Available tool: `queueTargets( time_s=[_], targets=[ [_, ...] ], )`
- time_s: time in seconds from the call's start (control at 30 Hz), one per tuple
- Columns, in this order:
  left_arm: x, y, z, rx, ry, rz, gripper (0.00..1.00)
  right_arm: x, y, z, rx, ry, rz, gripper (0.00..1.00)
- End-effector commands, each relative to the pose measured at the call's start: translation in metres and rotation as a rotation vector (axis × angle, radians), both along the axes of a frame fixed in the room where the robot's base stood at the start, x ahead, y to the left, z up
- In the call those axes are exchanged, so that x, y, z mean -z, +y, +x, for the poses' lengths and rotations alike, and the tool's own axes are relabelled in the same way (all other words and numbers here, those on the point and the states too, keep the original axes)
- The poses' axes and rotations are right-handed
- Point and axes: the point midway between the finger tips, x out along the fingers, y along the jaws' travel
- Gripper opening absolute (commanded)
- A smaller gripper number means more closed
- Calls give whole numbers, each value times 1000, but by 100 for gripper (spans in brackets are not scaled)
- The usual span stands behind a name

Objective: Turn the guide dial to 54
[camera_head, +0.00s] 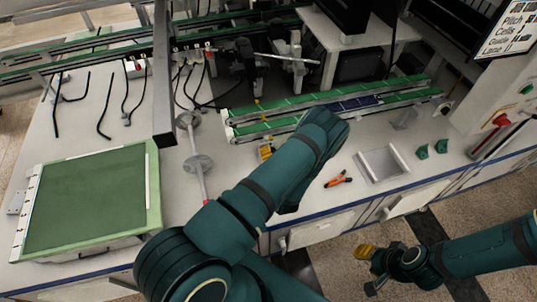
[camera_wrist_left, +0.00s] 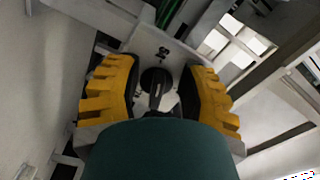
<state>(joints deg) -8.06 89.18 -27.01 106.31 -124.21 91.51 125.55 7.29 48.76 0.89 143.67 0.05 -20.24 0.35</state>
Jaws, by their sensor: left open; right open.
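The guide dial (camera_wrist_left: 157,88) shows in the left wrist view as a dark round knob with a grey bar across it, on a pale plate (camera_wrist_left: 155,47) with small dark marks above it. My left gripper (camera_wrist_left: 160,95) is open, its yellow fingers on either side of the dial; I cannot tell whether they touch it. The dial's reading is not legible. In the head view my left gripper (camera_head: 265,150) is at the near side of the green conveyor (camera_head: 300,110), and the dial is not discernible there. My right gripper (camera_head: 367,254) is open and empty over the floor at lower right.
A green mat board (camera_head: 85,195) lies on the left of the pale table. Orange-handled pliers (camera_head: 338,179), a grey tray (camera_head: 383,163) and small green blocks (camera_head: 422,152) lie to the right of my left arm. A rod with round discs (camera_head: 198,165) stands left of my left gripper.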

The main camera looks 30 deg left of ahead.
Motion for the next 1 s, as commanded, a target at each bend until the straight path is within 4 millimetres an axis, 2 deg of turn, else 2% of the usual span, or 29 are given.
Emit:
queueTargets(
  time_s=[0.17, 0.6, 0.8, 1.0],
  targets=[
    [1, -11, -10, 1, 3, -1, 40, 0, 0, 0, 0, 0, 0, 40],
    [1, -75, -63, 3, 1, -1, 40, 0, 0, 0, 0, 0, 0, 40],
    [1, -88, -75, 1, 1, 1, 40, 0, 0, 0, 0, 0, 0, 40],
    [1, -90, -76, 1, -1, 1, 40, 0, 0, 0, 0, 0, 0, 40]
  ],
)
